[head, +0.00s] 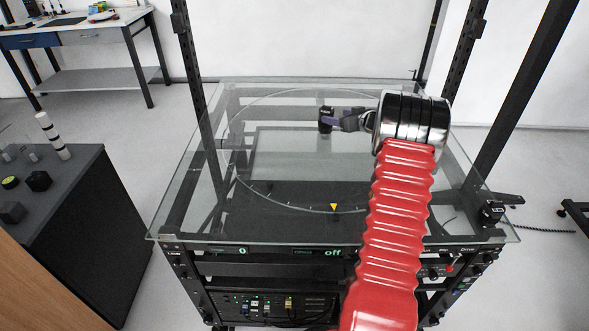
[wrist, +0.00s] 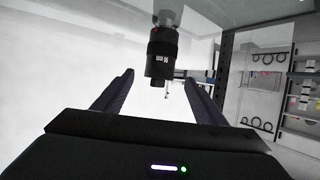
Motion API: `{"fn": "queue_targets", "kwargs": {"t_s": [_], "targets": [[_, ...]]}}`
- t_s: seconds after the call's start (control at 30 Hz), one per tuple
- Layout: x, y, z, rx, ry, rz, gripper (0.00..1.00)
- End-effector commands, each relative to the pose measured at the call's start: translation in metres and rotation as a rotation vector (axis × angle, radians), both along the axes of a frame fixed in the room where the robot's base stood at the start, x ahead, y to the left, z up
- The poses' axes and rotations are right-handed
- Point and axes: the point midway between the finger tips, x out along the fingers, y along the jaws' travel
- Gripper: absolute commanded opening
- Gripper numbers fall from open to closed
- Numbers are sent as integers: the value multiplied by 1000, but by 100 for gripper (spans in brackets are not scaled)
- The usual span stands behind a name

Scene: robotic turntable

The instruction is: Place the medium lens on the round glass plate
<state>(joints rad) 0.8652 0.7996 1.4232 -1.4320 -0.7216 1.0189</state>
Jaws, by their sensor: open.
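A black cylindrical lens (head: 325,119) is over the far part of the round glass plate (head: 262,185); whether it touches the glass is unclear. In the wrist view the lens (wrist: 161,52) shows between and just beyond the fingertips, with gaps on both sides. Its medium size cannot be confirmed here. My gripper (head: 334,120) points left with its fingertips close to the lens. In the wrist view my gripper (wrist: 161,78) is open, its two dark fingers apart and not visibly touching the lens.
The plate lies in a square glass top (head: 170,205) on a black frame with uprights. A yellow marker (head: 334,207) sits at the plate's near edge. A dark cabinet (head: 75,225) at left carries a striped cylinder (head: 52,137) and small dark parts. The plate's middle is clear.

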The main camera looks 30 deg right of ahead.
Motion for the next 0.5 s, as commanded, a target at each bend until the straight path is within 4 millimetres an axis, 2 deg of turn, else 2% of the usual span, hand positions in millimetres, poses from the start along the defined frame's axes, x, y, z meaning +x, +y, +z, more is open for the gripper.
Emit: {"fn": "queue_targets", "kwargs": {"t_s": [0.17, 0.27, 0.5], "targets": [[7, 9, 20, -26, -7, -19, 65], [13, 21, 44, -56, -13, -46, 65], [20, 62, 109, -130, -14, -135, 65]]}}
